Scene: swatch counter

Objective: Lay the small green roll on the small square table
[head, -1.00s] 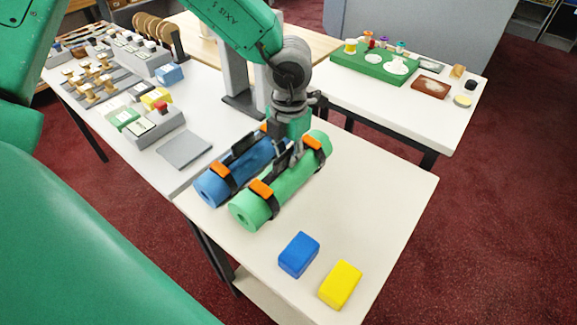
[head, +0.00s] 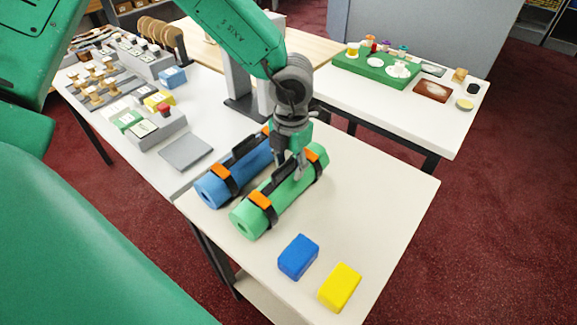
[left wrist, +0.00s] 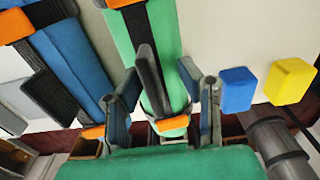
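The green roll (head: 286,196) lies on the white table (head: 385,215), with dark straps, orange buckles and a dark carry handle. A blue roll (head: 213,190) with similar straps lies alongside it to the left. My left gripper (head: 291,168) is over the far half of the green roll. In the left wrist view my left gripper (left wrist: 163,108) has its fingers apart, one on each side of the green roll (left wrist: 165,30) and its handle, with gaps between. The roll's underside is hidden. My right gripper is not in view.
A blue block (head: 298,257) and a yellow block (head: 340,287) sit near the table's front edge. The table's right part is clear. A counter with a grey mat (head: 186,151) adjoins at left. Another table with a green tray (head: 375,66) stands behind.

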